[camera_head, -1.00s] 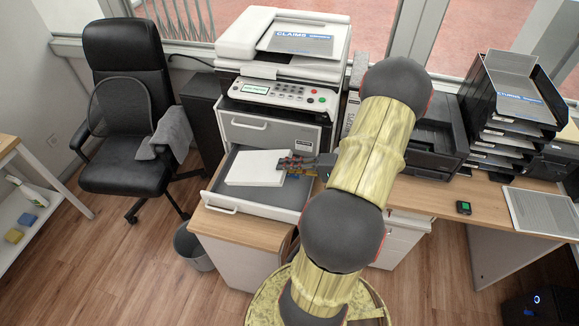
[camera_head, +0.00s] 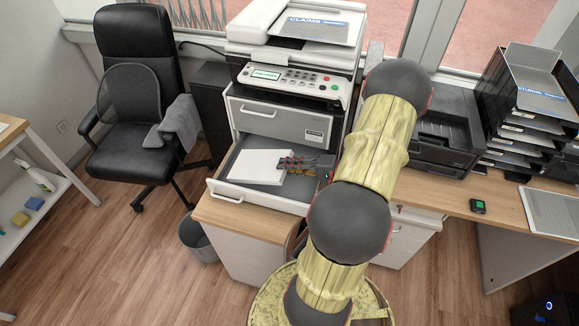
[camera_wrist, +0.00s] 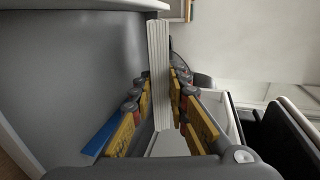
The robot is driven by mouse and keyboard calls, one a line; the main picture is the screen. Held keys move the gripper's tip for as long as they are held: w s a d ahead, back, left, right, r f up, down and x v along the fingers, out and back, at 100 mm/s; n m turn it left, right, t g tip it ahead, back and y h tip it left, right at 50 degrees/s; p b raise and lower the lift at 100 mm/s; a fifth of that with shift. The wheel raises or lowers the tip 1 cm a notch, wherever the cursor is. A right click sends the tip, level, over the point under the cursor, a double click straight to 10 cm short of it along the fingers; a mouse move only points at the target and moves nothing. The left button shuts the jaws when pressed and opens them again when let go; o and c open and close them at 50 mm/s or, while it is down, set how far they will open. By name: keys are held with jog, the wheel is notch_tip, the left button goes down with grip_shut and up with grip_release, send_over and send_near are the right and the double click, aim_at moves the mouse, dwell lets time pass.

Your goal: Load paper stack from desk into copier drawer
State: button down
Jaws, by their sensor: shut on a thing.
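The white paper stack (camera_head: 256,166) lies roughly level inside the open copier drawer (camera_head: 262,202), a grey-floored tray. My gripper (camera_head: 290,162) comes from the right and is shut on the stack's right edge. In the wrist view the stack (camera_wrist: 158,70) shows edge-on as a white slab between the yellow-padded fingers (camera_wrist: 156,108). The grey drawer floor (camera_wrist: 75,65) fills the left of that view. Whether the stack's underside fully touches the floor cannot be told. The copier (camera_head: 290,85) stands behind the drawer, with a closed upper drawer (camera_head: 262,116).
A wooden-topped cabinet (camera_head: 238,217) is under the drawer's front. Right of my arm, the desk (camera_head: 440,192) holds a black printer (camera_head: 445,140), a tray rack (camera_head: 520,110) and a small green-screened device (camera_head: 478,206). A black chair (camera_head: 137,105) and a bin (camera_head: 197,238) stand at left.

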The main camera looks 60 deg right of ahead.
jog(key=shift+w+a+f+b, duration=0.1)
jog(key=shift+w+f+b, duration=0.1)
jog(key=shift+f+b, duration=0.55)
jog(key=shift+w+f+b, duration=0.2)
jog(key=shift+f+b, duration=0.3)
jog(key=shift+f, duration=0.3)
jog(key=c, duration=1.6)
grip_release()
jog(key=shift+c, duration=0.2)
jog(key=shift+p+v, duration=0.3)
jog(key=shift+v, duration=3.25)
